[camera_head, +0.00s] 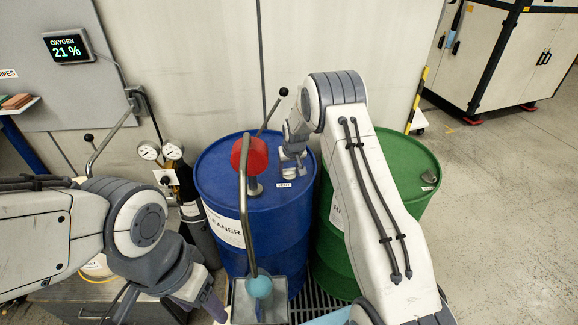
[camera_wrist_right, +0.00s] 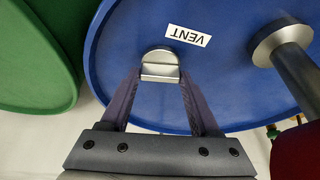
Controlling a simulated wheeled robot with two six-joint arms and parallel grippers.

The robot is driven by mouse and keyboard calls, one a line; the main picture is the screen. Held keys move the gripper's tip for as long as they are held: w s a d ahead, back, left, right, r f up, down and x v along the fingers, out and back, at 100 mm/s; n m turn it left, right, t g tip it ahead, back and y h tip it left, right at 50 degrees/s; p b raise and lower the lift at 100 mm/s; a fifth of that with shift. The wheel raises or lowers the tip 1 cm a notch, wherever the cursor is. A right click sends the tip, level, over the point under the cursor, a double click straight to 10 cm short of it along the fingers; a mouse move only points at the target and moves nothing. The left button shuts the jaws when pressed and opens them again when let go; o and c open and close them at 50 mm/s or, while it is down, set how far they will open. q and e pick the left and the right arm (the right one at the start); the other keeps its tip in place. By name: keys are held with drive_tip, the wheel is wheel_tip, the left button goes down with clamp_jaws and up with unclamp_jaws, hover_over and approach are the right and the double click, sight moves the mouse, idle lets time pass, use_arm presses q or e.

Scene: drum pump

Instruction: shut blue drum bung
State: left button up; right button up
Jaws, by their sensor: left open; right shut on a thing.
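The blue drum (camera_head: 225,165) stands upright, with a white VENT label (camera_wrist_right: 189,35) on its lid. A silver bung (camera_wrist_right: 160,66) with a raised grip bar sits at the lid near that label. My right gripper (camera_wrist_right: 160,78) is shut on the bung, one finger on each side, and it also shows over the drum's right side in the head view (camera_head: 291,172). Whether the bung is fully seated I cannot tell. My left gripper (camera_head: 212,306) is open and low at the front left, its fingers partly cut off by the frame edge.
A pump with a red head (camera_head: 249,155) and a curved pipe rises from the blue lid. The pipe ends at a light blue ball (camera_head: 259,286) over a grey container. A green drum (camera_head: 412,160) stands right. A dark gas cylinder (camera_head: 188,190) with gauges stands left.

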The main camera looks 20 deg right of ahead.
drive_tip(key=shift+w+m+h+b, duration=0.1)
drive_tip(key=shift+m+h+b, duration=0.3)
drive_tip(key=shift+m, duration=0.5)
drive_tip(key=o, duration=1.4)
drive_tip(key=shift+c, duration=0.2)
drive_tip(key=b+v, duration=0.3)
drive_tip(key=v, duration=0.7)
drive_tip(key=shift+r, duration=0.25)
